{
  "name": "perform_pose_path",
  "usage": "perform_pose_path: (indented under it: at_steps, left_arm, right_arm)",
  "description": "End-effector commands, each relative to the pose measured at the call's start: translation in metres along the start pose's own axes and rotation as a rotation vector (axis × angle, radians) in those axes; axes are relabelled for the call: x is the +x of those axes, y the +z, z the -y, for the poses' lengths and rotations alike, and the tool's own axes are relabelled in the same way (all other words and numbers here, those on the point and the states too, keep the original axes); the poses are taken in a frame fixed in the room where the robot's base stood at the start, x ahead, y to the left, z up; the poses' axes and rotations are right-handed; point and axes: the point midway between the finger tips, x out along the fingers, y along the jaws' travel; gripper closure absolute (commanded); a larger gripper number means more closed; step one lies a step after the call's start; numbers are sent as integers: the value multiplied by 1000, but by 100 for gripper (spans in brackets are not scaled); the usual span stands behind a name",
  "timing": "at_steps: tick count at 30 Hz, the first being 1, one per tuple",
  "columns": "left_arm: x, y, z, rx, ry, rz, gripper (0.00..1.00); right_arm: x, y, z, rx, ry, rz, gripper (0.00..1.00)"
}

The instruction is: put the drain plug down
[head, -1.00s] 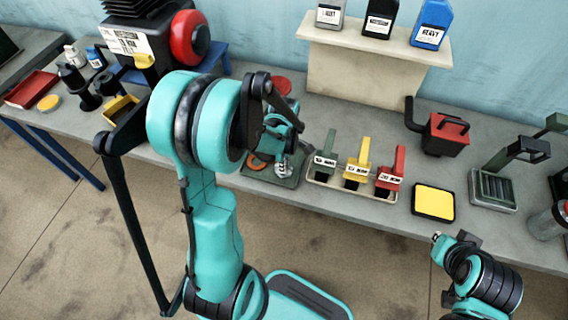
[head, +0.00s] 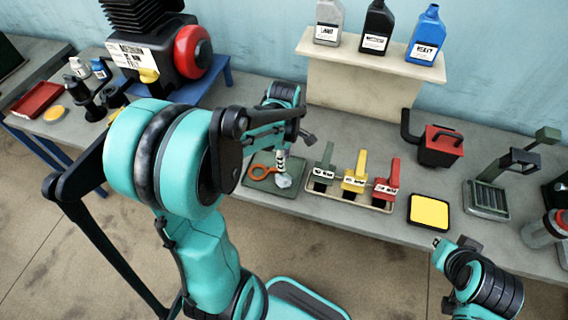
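My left arm reaches over the bench, and its gripper (head: 283,174) points down at the right part of a dark green tray (head: 258,184). The fingertips are small and pale, and I cannot tell whether they are open or shut. I cannot make out the drain plug for certain; it may be hidden at the fingertips. An orange ring-shaped tool (head: 262,172) lies on the tray, left of the gripper. My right arm is at the bottom right, off the bench; its gripper (head: 438,242) shows only in small part.
Green, yellow and red handled holders (head: 355,178) stand in a tray close to the right. A yellow pad (head: 429,212) and a red can (head: 440,147) are farther right. Bottles stand on a raised shelf (head: 350,85). An engine (head: 150,45) stands at the back left.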

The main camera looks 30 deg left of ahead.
Motion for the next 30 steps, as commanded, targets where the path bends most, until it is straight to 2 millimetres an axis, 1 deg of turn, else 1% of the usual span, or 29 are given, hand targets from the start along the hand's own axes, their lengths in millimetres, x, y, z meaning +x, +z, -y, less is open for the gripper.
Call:
perform_pose_path:
  at_steps: [1,6,8,10,11,14,15,17,18,21,25,27,30]
  left_arm:
    - [-9,0,0,0,0,0,65]
    - [-23,1,1,18,6,0,65]
    - [-29,4,4,67,23,-1,65]
    - [-39,11,11,180,61,-4,65]
    - [-44,15,15,246,84,-8,65]
    - [-64,29,32,529,182,-35,65]
    - [-71,35,40,655,225,-55,65]
    - [-81,44,51,848,290,-93,65]
    - [-86,49,58,972,331,-124,65]
    - [-95,60,76,1258,422,-214,65]
    - [-101,71,92,1536,506,-331,65]
    - [-102,74,97,1635,533,-381,65]
    - [-103,77,101,1716,554,-425,65]
  right_arm:
    - [-3,-2,0,0,0,0,100]
    - [-6,-4,0,0,0,0,100]
    - [-6,-4,0,0,0,0,100]
    - [-6,-4,0,0,0,0,100]
    - [-6,-4,0,0,0,0,100]
    - [-5,-4,0,0,0,0,100]
    - [-5,-4,0,0,0,0,100]
    - [-5,-4,0,0,0,0,100]
    - [-5,-4,0,0,0,0,100]
    - [-5,-4,0,0,0,0,100]
    - [-5,-4,0,0,0,0,100]
    - [-6,-4,0,0,0,0,100]
    - [-6,-4,0,0,0,0,100]
